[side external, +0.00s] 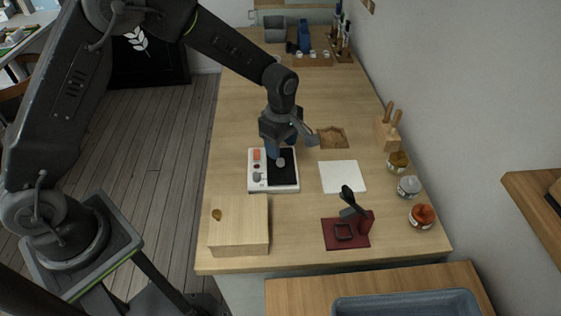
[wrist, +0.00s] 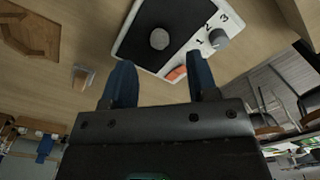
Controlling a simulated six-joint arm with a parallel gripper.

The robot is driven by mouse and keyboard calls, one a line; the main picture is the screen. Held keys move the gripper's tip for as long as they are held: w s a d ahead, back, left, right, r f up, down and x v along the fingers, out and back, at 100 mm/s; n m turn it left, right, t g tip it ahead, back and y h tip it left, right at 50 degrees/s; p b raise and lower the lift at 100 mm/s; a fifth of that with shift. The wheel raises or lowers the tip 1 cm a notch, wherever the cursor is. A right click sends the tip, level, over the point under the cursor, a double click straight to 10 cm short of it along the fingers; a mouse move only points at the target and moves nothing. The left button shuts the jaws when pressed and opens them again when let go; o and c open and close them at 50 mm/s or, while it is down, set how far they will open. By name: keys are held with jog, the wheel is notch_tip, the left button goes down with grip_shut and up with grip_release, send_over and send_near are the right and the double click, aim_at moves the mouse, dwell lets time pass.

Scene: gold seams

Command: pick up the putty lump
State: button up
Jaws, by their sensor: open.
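The putty lump appears to be the small round grey lump (side external: 281,162) on the black plate of a white device (side external: 260,185). In the wrist view the lump (wrist: 159,39) lies beyond the fingertips, roughly between their lines. My gripper (side external: 281,153) is over the device, pointing down, close to the lump. In the wrist view its two blue fingers (wrist: 158,64) are apart with nothing between them. The device (wrist: 140,15) also shows there, with an orange button and a knob marked with numbers.
A white square (side external: 343,177) and a brown tray (side external: 332,137) lie to the right. A wooden box (side external: 239,226) with a small golden-brown piece (side external: 217,214) stands in front. A dark red stand (side external: 345,233) and several jars (side external: 408,187) are at the right.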

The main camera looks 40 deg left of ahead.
aim_at(281, 160)
notch_tip(281, 160, down, 5)
jog(key=shift+a+f, duration=0.15)
grip_shut()
dwell(0.6)
